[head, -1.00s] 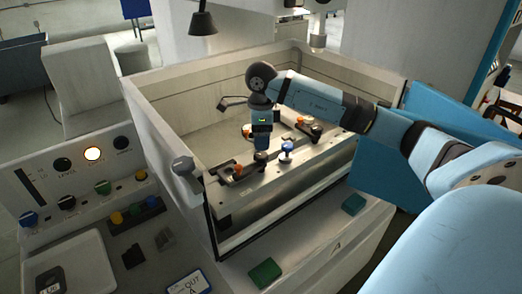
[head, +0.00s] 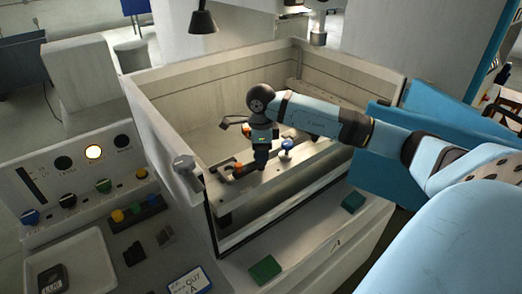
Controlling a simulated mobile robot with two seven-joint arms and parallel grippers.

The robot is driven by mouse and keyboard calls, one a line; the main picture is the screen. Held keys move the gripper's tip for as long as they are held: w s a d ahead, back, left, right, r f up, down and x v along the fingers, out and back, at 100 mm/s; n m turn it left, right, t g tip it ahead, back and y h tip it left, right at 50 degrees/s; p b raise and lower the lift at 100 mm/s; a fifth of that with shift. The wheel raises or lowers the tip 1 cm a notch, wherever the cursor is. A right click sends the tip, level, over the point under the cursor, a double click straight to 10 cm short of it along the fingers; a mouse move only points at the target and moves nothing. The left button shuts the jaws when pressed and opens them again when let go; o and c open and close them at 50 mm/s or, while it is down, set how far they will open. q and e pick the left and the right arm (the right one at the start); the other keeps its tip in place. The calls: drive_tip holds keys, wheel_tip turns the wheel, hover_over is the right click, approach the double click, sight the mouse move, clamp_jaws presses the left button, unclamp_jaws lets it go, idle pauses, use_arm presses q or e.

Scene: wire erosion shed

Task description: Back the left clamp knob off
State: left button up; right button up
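The fixture bar (head: 318,166) lies inside the open tank (head: 180,112). At its left end sits a dark clamp with an orange part (head: 238,168), which I take as the left clamp. A second orange spot (head: 247,131) shows behind, partly hidden by my wrist. My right gripper (head: 261,163) points down just right of the left clamp, with its dark fingertips low over the bar. I cannot tell whether it touches the clamp or whether its fingers are apart. My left gripper is out of view.
A blue knob (head: 287,145) stands on the bar close to the right of my gripper. The tank walls surround the work area. A control panel (head: 85,175) is at left. Green blocks (head: 265,269) lie on the front ledge.

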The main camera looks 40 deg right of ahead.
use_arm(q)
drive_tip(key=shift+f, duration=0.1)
use_arm(e)
drive_tip(key=shift+f+n+b, duration=0.15)
drive_tip(key=shift+n+b, duration=0.75)
drive_tip(key=shift+b, duration=0.05)
drive_tip(key=shift+n+b, duration=1.05)
drive_tip(key=shift+n, duration=0.15)
drive_tip(key=n+b, duration=0.2)
drive_tip(key=n, duration=0.1)
drive_tip(key=shift+n, duration=0.3)
drive_tip(key=shift+n+b, duration=0.55)
drive_tip(key=shift+n, duration=0.45)
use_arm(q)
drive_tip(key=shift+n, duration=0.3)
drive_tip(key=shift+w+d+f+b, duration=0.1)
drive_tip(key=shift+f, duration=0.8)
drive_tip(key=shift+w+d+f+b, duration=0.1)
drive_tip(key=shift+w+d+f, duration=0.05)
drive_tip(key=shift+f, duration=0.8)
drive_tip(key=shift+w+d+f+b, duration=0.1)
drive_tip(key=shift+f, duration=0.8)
use_arm(e)
drive_tip(key=shift+n, duration=0.7)
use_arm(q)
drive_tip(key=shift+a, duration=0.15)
use_arm(e)
drive_tip(key=shift+r, duration=0.2)
drive_tip(key=o, duration=0.9)
